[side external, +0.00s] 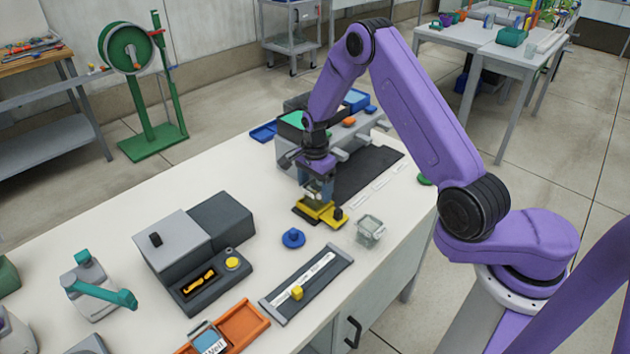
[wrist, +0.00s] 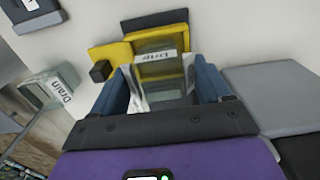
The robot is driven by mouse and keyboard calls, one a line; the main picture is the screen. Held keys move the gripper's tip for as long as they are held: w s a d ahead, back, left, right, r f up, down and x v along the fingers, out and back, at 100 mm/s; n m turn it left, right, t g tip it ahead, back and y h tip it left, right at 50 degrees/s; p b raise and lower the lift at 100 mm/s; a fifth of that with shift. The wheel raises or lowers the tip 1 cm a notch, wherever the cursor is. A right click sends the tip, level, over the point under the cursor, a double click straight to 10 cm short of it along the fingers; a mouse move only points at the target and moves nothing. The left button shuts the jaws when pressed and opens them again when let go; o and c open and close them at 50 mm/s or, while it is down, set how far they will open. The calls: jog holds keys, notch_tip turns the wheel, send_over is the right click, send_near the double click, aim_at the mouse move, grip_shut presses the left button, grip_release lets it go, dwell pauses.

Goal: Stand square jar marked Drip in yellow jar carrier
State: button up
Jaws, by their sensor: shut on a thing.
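My gripper (side external: 317,178) is shut on a clear, greenish square jar (side external: 319,193), which it holds about upright. In the wrist view the jar (wrist: 163,68) sits between my blue fingers (wrist: 163,92), and its white label seems to read Drip, though it is small and blurred. The yellow jar carrier (side external: 326,216) is directly below the jar and shows behind it in the wrist view (wrist: 113,54). The jar's lower end overlaps the carrier. I cannot tell whether it rests in the carrier or is just above it.
Another clear square jar (side external: 369,231), marked Drain in the wrist view (wrist: 62,88), stands right of the carrier. A blue knob (side external: 293,238) and a grey slide panel (side external: 306,278) are in front. An orange carrier (side external: 246,322) holds a labelled jar. A dark mat (side external: 368,172) lies behind.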

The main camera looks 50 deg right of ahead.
jog(key=shift+f, duration=0.2)
jog(key=o, duration=1)
notch_tip(320, 180, up, 9)
dwell(0.6)
